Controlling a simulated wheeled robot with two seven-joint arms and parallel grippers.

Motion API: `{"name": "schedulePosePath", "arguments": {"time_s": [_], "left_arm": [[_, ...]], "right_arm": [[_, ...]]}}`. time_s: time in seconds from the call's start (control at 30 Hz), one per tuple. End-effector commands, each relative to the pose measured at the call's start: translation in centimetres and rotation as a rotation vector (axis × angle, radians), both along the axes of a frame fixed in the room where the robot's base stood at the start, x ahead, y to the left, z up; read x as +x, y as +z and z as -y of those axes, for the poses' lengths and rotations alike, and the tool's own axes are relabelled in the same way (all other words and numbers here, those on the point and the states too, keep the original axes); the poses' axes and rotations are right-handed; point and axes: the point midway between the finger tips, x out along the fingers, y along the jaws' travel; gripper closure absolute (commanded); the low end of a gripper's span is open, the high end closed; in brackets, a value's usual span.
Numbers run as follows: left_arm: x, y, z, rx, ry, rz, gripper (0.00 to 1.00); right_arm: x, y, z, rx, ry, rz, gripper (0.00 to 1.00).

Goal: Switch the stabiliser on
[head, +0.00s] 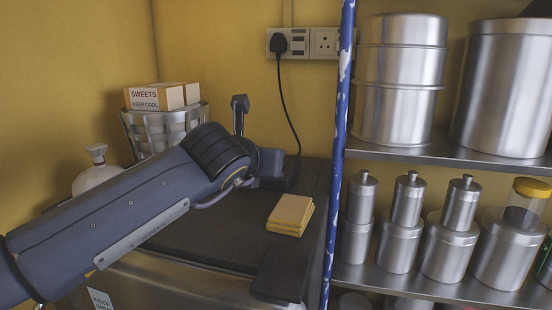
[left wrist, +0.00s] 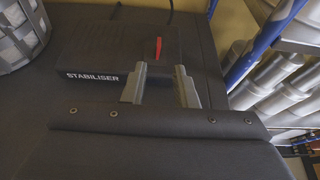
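The stabiliser (left wrist: 85,60) is a dark box with a white STABILISER label on the dark top in the left wrist view. My left gripper (left wrist: 161,72) is in front of the box. Its two grey fingers are apart with nothing held between them, and the red switch appears just beyond the gap. I cannot tell whether the fingertips touch the box. In the head view my left arm mostly hides the stabiliser. My right gripper is not in view.
A black plug (head: 279,43) sits in the wall socket, its cable hanging down behind. Yellow pads (head: 290,214) lie on the dark top. A metal basket (head: 160,130) holds a SWEETS box (head: 150,98). A blue post (head: 340,140) and shelves of steel canisters (head: 405,75) stand at right.

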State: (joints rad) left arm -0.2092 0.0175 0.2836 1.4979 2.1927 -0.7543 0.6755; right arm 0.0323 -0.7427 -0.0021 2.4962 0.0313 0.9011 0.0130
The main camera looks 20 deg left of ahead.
Motion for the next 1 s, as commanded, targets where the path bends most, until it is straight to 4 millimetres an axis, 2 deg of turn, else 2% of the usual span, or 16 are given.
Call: {"name": "schedulePosePath", "arguments": {"time_s": [0.4, 0.57, 0.8, 1.0], "left_arm": [[5.7, -2.3, -0.1, 0.001, 0.001, 0.000, 0.74], [6.5, -2.7, -0.1, 0.003, 0.001, 0.002, 0.74], [6.6, -2.7, -0.1, 0.003, 0.000, 0.002, 0.74], [6.6, -2.7, -0.1, 0.003, 0.000, 0.002, 1.00]], "right_arm": [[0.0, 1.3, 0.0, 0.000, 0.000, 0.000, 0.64], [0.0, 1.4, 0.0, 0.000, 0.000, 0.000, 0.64], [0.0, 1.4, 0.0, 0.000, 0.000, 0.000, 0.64], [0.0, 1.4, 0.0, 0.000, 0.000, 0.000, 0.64]]}}
